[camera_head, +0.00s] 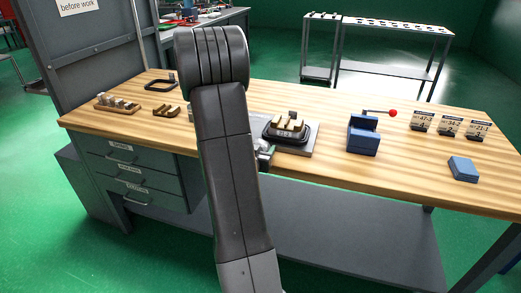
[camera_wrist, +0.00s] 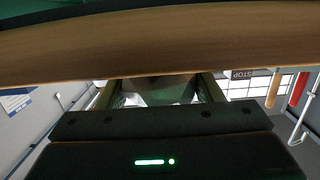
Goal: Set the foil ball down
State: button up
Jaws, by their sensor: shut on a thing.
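My gripper (camera_wrist: 158,84) is shut on a greyish, partly shiny thing between its two fingers in the wrist view. I take this to be the foil ball (camera_wrist: 165,94), but its outline is dim and unclear. In the head view my arm covers most of the gripper. Only a small silvery-grey patch shows just right of the arm, at the front edge of the wooden bench (camera_head: 400,190). I cannot tell whether that patch is gripper or foil. In the wrist view the bench edge (camera_wrist: 60,55) spans the top, close beyond the fingers.
A dark tray with wooden blocks (camera_head: 286,125) stands right of my arm. Farther right are a blue device with a red knob (camera_head: 363,137), several number cards (camera_head: 450,125) and a blue block (camera_head: 463,168). Wooden holders (camera_head: 117,104) lie at left.

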jog(key=shift+f, duration=0.15)
jog(key=o, duration=0.6)
jog(key=shift+f, duration=0.1)
jog(key=o, duration=0.5)
jog(key=shift+c, duration=0.2)
